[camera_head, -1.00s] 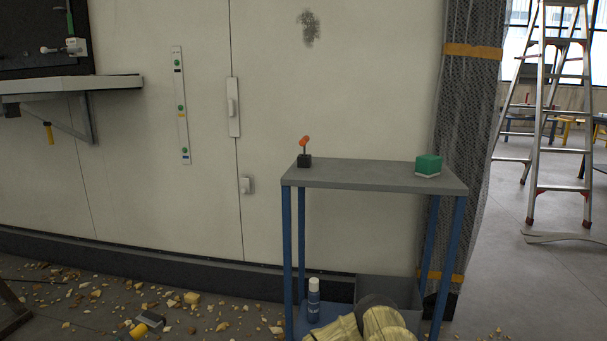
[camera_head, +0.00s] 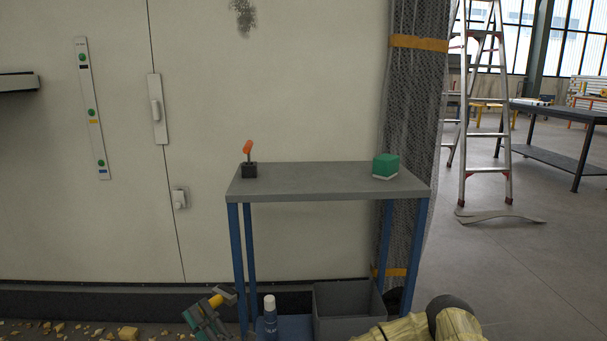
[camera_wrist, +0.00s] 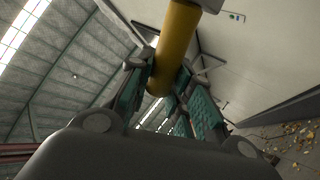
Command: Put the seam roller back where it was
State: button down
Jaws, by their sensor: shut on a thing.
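My gripper (camera_head: 206,318) is low in the head view, left of the blue-legged cart. It is shut on the seam roller, a tool with a yellow handle (camera_head: 216,301) and a grey head. In the wrist view the thick yellow handle (camera_wrist: 174,45) stands between the teal finger pads (camera_wrist: 168,98). Its upper end meets a pale grey part at the picture's top edge. The roller's far end is too small to make out in the head view.
Below stand a spray can (camera_head: 270,318) and a grey bin (camera_head: 348,312). The cart top's middle is clear. A wall shelf (camera_head: 18,83) shows at left.

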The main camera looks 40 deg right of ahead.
notch_tip(320, 180, up, 17)
jog(key=w+a+m+g+p, duration=0.1)
jog(key=w+m+g+p, duration=0.15)
jog(key=m+p, duration=1.05)
jog(key=s+d+r+m+g+h+p, duration=0.15)
jog(key=d+r+m+h+p, duration=0.4)
jog(key=d+r+p, duration=0.65)
jog(key=s+d+r+m+g+h+p, duration=0.1)
jog(key=d+r+m+g+h+p, duration=0.25)
jog(key=d+r+h+p, duration=0.85)
jog(key=w+d+f+y+b, duration=0.1)
jog(key=w+d+f+y, duration=0.1)
jog(key=w+d, duration=0.4)
jog(key=w+d+f+m+y+b, duration=0.1)
jog(key=w+d+f+y, duration=0.2)
jog(key=w+d+f, duration=0.2)
jog(key=shift+w+d+b, duration=0.3)
jog(key=shift+w+d, duration=0.45)
jog(key=shift+w, duration=0.35)
jog(key=shift+y, duration=0.25)
jog(key=c, duration=1.3)
grip_release()
